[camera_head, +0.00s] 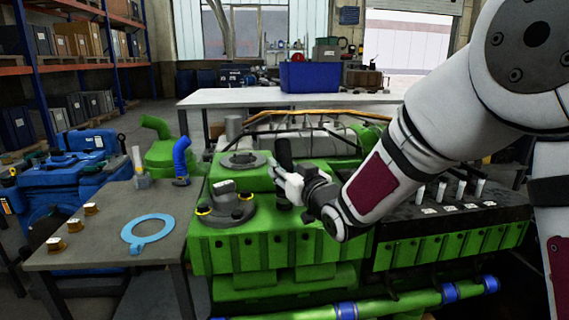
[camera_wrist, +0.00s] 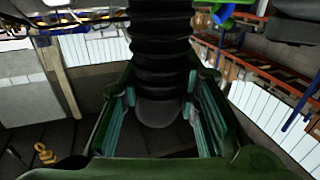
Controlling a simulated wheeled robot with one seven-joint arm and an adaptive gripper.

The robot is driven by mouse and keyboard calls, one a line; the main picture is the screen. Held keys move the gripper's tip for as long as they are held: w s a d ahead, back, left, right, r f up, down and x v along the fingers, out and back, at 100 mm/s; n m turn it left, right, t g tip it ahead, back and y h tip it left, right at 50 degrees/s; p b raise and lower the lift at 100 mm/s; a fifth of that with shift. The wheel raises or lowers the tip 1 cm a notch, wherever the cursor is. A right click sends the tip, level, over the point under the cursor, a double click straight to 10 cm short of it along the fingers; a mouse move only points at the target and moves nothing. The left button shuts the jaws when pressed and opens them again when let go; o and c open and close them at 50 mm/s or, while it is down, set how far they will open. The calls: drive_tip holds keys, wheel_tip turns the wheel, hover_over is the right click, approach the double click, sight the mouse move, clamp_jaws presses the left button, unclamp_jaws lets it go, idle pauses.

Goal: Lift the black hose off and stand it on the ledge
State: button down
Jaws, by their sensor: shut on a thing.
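The black ribbed hose (camera_head: 284,153) stands roughly upright above the green engine (camera_head: 285,238) in the head view. My gripper (camera_head: 285,183) is shut on it, with pale fingers around its middle. In the wrist view, the ribbed hose (camera_wrist: 160,45) runs down the centre between my fingers. A dark lower part shows beneath the fingers in the head view. I cannot tell whether it touches the engine. The ledge is not clearly identifiable; a grey bench top (camera_head: 105,225) lies left of the engine.
On the bench are a blue bent hose (camera_head: 181,160), a pale upright part (camera_head: 138,165), a light-blue ring (camera_head: 148,229) and several brass pieces. A flanged part with yellow rings (camera_head: 226,207) sits on the engine. A blue bin (camera_head: 309,77) stands on the white rear table (camera_head: 230,98).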

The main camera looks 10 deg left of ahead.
drive_tip(key=c, duration=1.1)
unclamp_jaws()
drive_tip(key=v, duration=1.2)
